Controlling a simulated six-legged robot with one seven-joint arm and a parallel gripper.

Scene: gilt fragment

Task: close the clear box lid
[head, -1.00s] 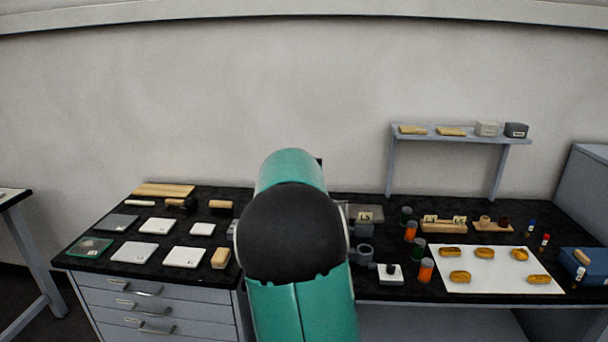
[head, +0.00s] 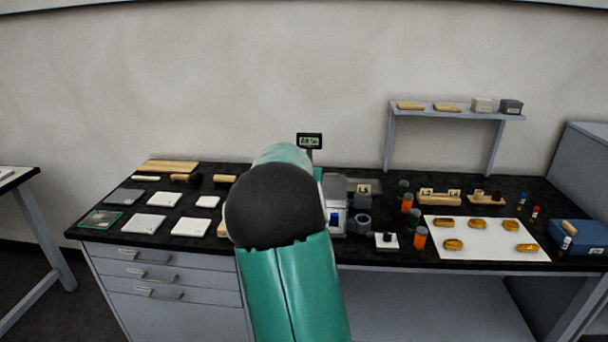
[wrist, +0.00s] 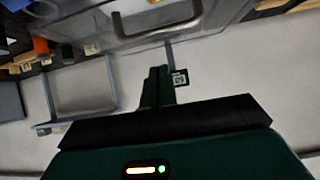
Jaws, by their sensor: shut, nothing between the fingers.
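In the wrist view, a see-through panel with a grey bar handle (wrist: 158,28) crosses the top; it looks like the clear box lid, but its hinge and angle cannot be told. My gripper (wrist: 158,72) is shut and empty, its dark green fingers pointing up the picture towards the handle, with no clear contact. In the head view my teal and black arm hides the middle of the bench and my gripper. A grey and white device (head: 337,215) partly shows just right of the arm; whether it belongs to the clear box cannot be told.
A small display (head: 309,141) stands on a post behind my arm. White tiles (head: 143,224) lie to the left. A shelf (head: 455,111) stands at the back right.

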